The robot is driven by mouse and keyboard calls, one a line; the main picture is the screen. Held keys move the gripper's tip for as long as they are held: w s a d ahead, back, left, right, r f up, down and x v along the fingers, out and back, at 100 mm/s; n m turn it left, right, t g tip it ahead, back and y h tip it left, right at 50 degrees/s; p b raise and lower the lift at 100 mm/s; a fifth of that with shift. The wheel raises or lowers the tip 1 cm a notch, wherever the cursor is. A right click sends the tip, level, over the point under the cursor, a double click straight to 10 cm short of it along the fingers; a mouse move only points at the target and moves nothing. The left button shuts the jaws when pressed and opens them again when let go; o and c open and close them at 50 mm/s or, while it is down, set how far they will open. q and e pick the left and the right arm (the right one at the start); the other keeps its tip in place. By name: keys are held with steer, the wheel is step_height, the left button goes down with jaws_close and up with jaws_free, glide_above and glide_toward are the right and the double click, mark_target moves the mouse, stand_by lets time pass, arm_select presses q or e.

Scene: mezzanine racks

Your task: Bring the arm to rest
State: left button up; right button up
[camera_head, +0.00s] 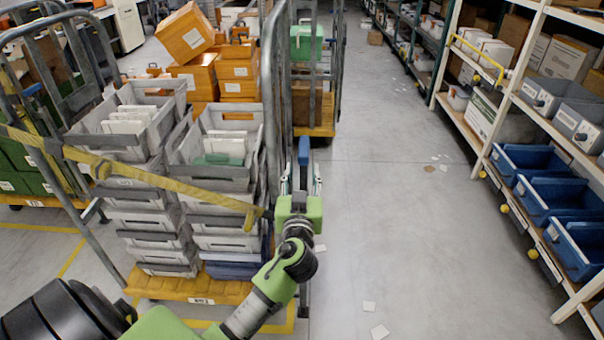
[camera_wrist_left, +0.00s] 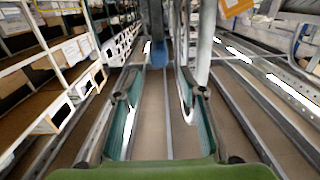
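My left arm (camera_head: 268,295) reaches forward from the bottom of the head view, beside the right side of the roll cage (camera_head: 270,90). My left gripper (camera_head: 302,178) is green and points away from me, with its two fingers apart. In the left wrist view the fingers (camera_wrist_left: 160,100) also stand apart. A blue piece (camera_head: 304,150) shows between and beyond the fingertips; it also shows in the left wrist view (camera_wrist_left: 158,52). I cannot tell whether the gripper touches it. My right gripper is not in view.
The cage holds stacked grey crates (camera_head: 130,135) behind a yellow strap (camera_head: 160,183). Orange boxes (camera_head: 190,35) and another cage (camera_head: 318,105) stand behind. A rack with blue bins (camera_head: 530,160) lines the right. The aisle floor (camera_head: 400,200) between is mostly free, with paper scraps.

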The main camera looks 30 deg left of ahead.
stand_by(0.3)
arm_select(q)
steer(key=s+d+f+m+g+h, duration=0.1)
steer(key=d+f+m+g+h, duration=0.1)
steer(key=f, duration=1)
steer(key=s+d+f+m+g+h, duration=0.1)
steer(key=d+f+m+h, duration=0.1)
steer(key=f, duration=1)
steer(key=s+d+f+m+g+h, duration=0.1)
steer(key=s+d+f+g, duration=0.1)
steer(key=s+f, duration=0.45)
steer(key=s+d+f+m+g+h, duration=0.1)
steer(key=s+f+g+h, duration=0.15)
steer(key=f, duration=0.75)
steer(key=s+d+f+m+g+h, duration=0.1)
steer(key=s+d+f+m+g, duration=0.2)
steer(key=s+f, duration=1.45)
steer(key=s+d+f+g, duration=0.1)
steer(key=s+f+g, duration=0.1)
steer(key=s, duration=0.9)
steer(key=s+d+f+g+h+b, duration=0.1)
steer(key=s+d+f, duration=0.1)
steer(key=s, duration=0.9)
steer(key=shift+s+d+f+g, duration=0.15)
steer(key=shift+s+f+g, duration=0.2)
steer(key=shift+f, duration=0.55)
steer(key=shift+w, duration=0.1)
steer(key=c, duration=0.3)
